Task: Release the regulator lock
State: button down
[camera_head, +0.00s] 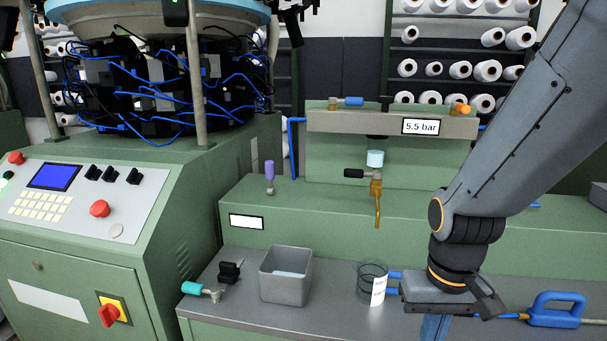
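The regulator hangs on a beige rail (340,122) at the back of the green machine bench. A sign reading 5.5 bar (421,127) is on the rail. Below the rail are a pale blue bowl (375,158), a black-tipped lever (356,173) and an amber fitting with a downward stem (377,203). A small black knob (385,103) stands on top of the rail. I cannot tell which part is the lock. My gripper (437,318) is low at the front right, well below and apart from the regulator.
On the grey shelf stand a grey bin (286,275), a clear labelled jar (371,284) close left of my gripper, and a teal-handled part (197,289). A blue looped handle (556,309) lies right. A purple-topped lever (270,176) rises from the bench. A control panel (82,201) is left.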

aim_at(268, 165)
jog(key=k, duration=1.3)
jog(key=u, duration=0.65)
jog(key=i, duration=0.55)
jog(key=u, duration=0.9)
jog(key=i, duration=0.65)
jog(key=z, duration=0.7)
jog(key=i, duration=0.7)
jog(key=z, duration=0.75)
